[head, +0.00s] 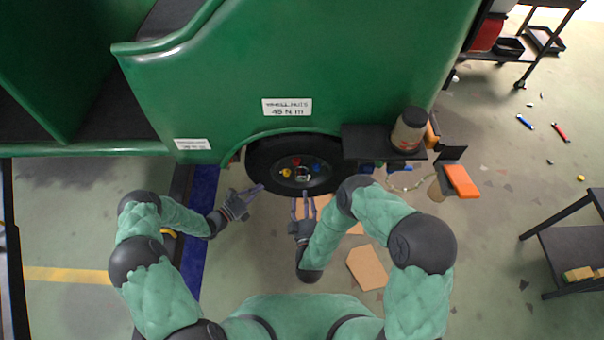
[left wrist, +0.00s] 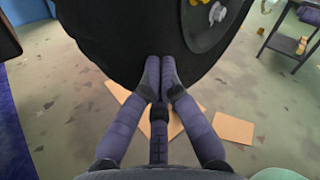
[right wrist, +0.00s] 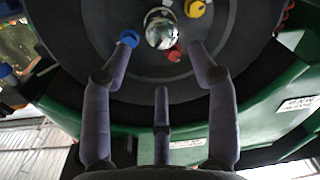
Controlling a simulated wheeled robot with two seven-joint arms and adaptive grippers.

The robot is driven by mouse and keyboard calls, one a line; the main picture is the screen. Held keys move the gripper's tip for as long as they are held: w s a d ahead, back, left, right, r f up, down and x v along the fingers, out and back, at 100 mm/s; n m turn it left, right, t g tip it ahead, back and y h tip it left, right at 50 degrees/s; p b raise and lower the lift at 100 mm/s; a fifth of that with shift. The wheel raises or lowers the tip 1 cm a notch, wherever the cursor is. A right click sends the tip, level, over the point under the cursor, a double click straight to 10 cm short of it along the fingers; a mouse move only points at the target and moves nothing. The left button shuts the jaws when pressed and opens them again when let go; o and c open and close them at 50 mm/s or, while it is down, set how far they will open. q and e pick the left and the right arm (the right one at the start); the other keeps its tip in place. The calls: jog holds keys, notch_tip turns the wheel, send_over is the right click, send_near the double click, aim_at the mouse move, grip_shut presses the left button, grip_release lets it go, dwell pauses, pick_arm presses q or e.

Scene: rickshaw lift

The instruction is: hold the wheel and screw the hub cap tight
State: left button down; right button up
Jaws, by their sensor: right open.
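The black wheel (head: 262,165) sits under the green rickshaw body, its hub facing me. The chrome hub cap (right wrist: 161,30) is at the hub's centre in the right wrist view; its seating is not clear. Blue, red and yellow wheel nuts surround it. My left gripper (head: 258,188) is at the tyre's lower left; in the left wrist view its fingers (left wrist: 160,68) are together against or just before the tyre (left wrist: 115,35), with nothing seen between them. My right gripper (head: 306,200) is open and empty below the hub; its spread fingers (right wrist: 158,58) point toward the cap.
A dark shelf with a brown jar (head: 408,130) juts out right of the wheel. An orange block (head: 461,181) is beside it. Cardboard pieces (head: 367,268) lie on the floor below. A dark cart (head: 575,250) stands at the far right. Small tools lie scattered at upper right.

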aim_at(302, 180)
jog(key=w+n, duration=0.2)
jog(key=w, duration=0.1)
jog(key=w+n, duration=0.2)
jog(key=w, duration=0.1)
jog(key=w+n+y, duration=0.1)
jog(key=w+n, duration=0.1)
jog(key=w, duration=0.1)
jog(key=shift+w+a+r+n, duration=0.15)
jog(key=shift+w+a+n, duration=0.15)
jog(key=shift+w, duration=0.05)
dwell(0.4)
jog(key=c, duration=0.9)
